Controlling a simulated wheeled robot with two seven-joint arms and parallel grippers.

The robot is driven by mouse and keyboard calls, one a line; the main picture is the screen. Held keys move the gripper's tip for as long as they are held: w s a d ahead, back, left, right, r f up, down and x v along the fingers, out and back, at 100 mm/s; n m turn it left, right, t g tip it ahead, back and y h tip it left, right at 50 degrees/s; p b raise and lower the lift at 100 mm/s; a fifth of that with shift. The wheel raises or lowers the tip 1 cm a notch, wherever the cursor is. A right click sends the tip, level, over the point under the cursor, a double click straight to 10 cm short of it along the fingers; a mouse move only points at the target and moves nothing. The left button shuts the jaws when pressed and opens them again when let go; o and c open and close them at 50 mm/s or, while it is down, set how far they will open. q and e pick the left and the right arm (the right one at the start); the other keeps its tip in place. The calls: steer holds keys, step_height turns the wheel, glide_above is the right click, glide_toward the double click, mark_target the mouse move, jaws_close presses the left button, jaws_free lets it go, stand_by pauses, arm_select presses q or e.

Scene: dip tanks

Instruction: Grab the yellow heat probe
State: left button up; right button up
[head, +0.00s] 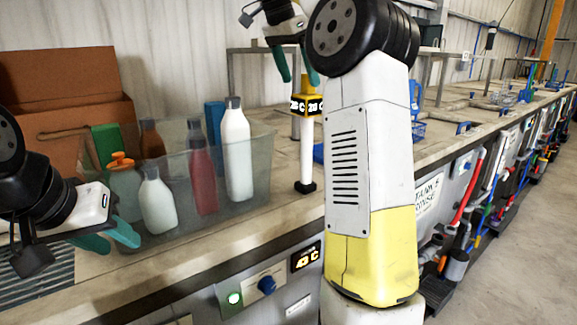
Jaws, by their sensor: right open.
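The yellow heat probe (306,104) stands upright on the bench, right of the clear bin. It has a yellow and black head with a lit display, a pale shaft and a black foot. My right gripper (297,80) is open just above the probe's head, its teal fingers pointing down and apart. I cannot tell whether a finger touches the head. My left gripper (122,246) is low at the left, in front of the bin, with its teal fingers apart and nothing between them. My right arm hides the bench right of the probe.
A clear bin (262,165) of several bottles stands left of the probe, with a cardboard box (65,75) behind it. Tanks with blue items line the bench to the right.

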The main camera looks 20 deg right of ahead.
steer(key=shift+w+d+f, duration=0.15)
steer(key=shift+d+f, duration=0.35)
steer(key=shift+f, duration=0.2)
steer(key=shift+s+d+x, duration=0.1)
steer(key=shift+d+x, duration=0.05)
steer(key=shift+x, duration=1.4)
steer(key=shift+s+d+x, duration=0.1)
steer(key=shift+d+x, duration=0.1)
steer(key=shift+x, duration=1.35)
steer(key=shift+r, duration=0.1)
steer(key=shift+c, duration=0.4)
jaws_close()
